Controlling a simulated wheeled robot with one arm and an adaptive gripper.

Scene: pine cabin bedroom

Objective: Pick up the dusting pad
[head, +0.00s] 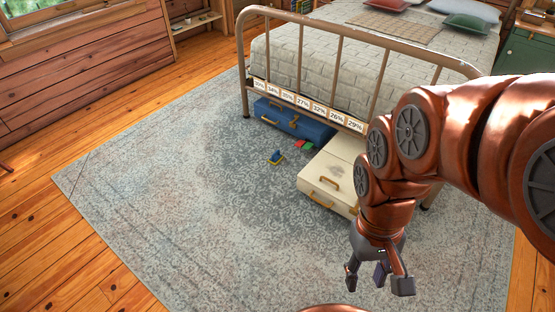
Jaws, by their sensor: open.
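Two small objects lie on the rug in front of the bed's foot. One is a blue and yellow piece (276,158); the other is a red and green item (303,144) beside the suitcases. They are too small for me to tell which one is the dusting pad. My gripper (380,282) is open and empty, with its fingers pointing down over the rug at the lower right. It is well apart from both small objects, nearer to me and to their right.
A blue suitcase (292,118) and a cream suitcase (340,172) stick out from under the metal-framed bed (335,66). A row of percentage labels hangs on the bed frame. The patterned rug (170,190) is clear to the left.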

